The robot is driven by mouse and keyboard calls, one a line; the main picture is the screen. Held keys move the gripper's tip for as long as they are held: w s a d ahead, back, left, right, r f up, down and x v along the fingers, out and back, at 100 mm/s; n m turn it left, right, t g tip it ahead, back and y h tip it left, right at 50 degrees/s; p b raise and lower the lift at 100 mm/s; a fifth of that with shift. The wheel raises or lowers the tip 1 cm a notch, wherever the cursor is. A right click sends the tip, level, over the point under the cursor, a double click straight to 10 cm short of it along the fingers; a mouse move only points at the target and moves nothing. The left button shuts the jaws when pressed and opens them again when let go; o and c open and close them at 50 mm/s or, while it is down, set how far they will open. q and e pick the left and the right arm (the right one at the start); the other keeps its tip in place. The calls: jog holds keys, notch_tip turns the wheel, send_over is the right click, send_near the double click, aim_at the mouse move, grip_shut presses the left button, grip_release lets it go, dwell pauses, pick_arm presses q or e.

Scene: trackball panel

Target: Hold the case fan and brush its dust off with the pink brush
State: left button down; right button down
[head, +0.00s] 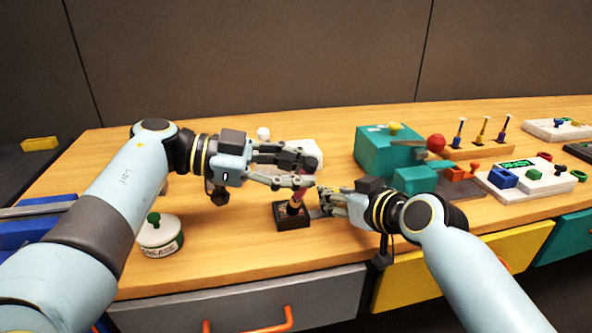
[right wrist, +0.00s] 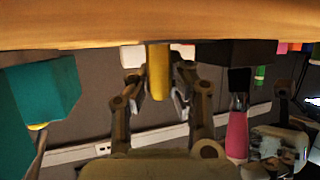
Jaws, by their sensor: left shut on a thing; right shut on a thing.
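The case fan (head: 293,222), a dark square frame, lies flat near the table's front edge. In the right wrist view the dark frame (right wrist: 215,52) shows edge-on. My left gripper (head: 308,172) is shut on the pink brush (head: 298,195), holding it upright above the fan. In the right wrist view the pink brush (right wrist: 237,132) has its dark bristles at the frame, seemingly touching. My right gripper (right wrist: 157,90) is shut on a yellow upright piece (right wrist: 157,70) beside the frame, seemingly the fan's grip; a grey strip (head: 318,213) lies between. Dust cannot be made out.
A grease tin (head: 160,238) stands at the left front. A teal box (head: 385,152), a red ball (head: 436,143) and a wooden tool rack (head: 475,150) are at the right. A white object (head: 305,152) is behind my left gripper. Bare table lies between tin and fan.

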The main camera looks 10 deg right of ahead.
pick_arm(q)
jog(key=shift+d, duration=0.1)
jog(key=shift+d, duration=0.45)
jog(key=shift+w, duration=0.2)
jog(key=shift+w, duration=0.45)
jog(key=shift+w, duration=0.6)
jog(key=shift+a, duration=0.1)
